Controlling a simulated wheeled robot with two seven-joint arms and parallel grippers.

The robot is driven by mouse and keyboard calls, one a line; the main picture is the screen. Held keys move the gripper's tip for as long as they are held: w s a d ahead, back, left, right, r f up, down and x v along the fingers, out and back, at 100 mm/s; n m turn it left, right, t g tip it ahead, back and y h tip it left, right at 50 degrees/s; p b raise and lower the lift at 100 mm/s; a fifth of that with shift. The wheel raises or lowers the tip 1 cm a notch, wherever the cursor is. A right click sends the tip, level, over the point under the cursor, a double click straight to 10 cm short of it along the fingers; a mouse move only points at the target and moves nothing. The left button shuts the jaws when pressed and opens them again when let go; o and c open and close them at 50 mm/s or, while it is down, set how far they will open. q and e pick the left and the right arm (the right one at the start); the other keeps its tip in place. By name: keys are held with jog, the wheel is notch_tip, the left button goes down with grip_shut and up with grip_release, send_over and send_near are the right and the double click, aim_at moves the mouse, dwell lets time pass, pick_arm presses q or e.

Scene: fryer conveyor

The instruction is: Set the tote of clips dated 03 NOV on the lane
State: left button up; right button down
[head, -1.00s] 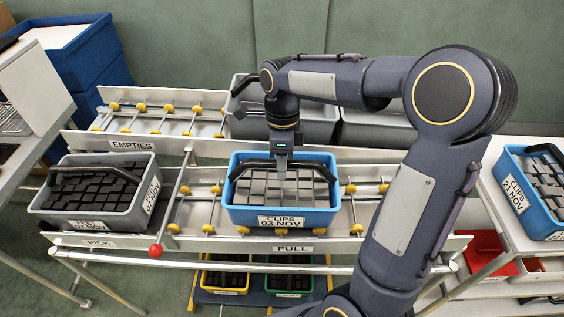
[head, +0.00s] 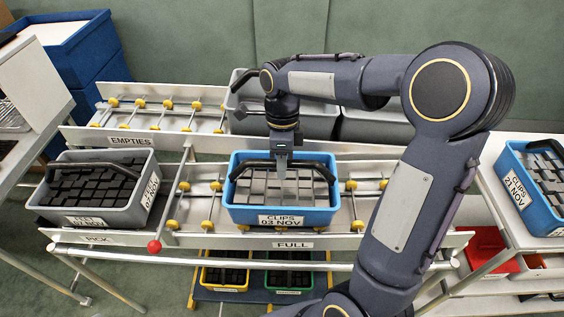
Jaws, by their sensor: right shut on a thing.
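The blue tote labelled CLIPS 03 NOV (head: 281,218) sits upright on the middle of the lower roller lane (head: 358,200), above the FULL label. It holds several grey clips, and its black handle arches over them. My right gripper (head: 281,172) points down at the tote's handle, near its middle, and is shut on the handle. The fingertips are small here and partly blend with the handle. My left gripper is not in view.
A grey tote of dark parts (head: 80,218) stands on the lane's left, by the PICK label and a red-knobbed lever (head: 154,246). Grey empties (head: 250,124) stand on the upper lane. A blue CLIPS 21 NOV tote (head: 515,190) stands on the right table.

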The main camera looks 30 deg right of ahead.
jog(key=c, duration=1.2)
grip_release()
jog(key=shift+o, duration=0.2)
jog(key=shift+n, duration=0.5)
jog(key=r, duration=0.5)
jog(key=d+r, duration=0.1)
jog(key=r, duration=0.2)
jog(key=shift+w, duration=0.25)
jog(key=s+a+f+n+t+y, duration=0.1)
jog(key=s+a+f+n+t, duration=0.1)
jog(key=s+n, duration=0.6)
jog(key=s+a+f+n+t+y, duration=0.1)
jog(key=s+a+f+n+t, duration=0.1)
jog(key=s+n+t, duration=0.3)
jog(key=shift+s+a+f+n+y, duration=0.45)
jog(key=shift+s+n, duration=1.8)
jog(key=shift+n, duration=2.15)
jog(key=shift+a, duration=0.1)
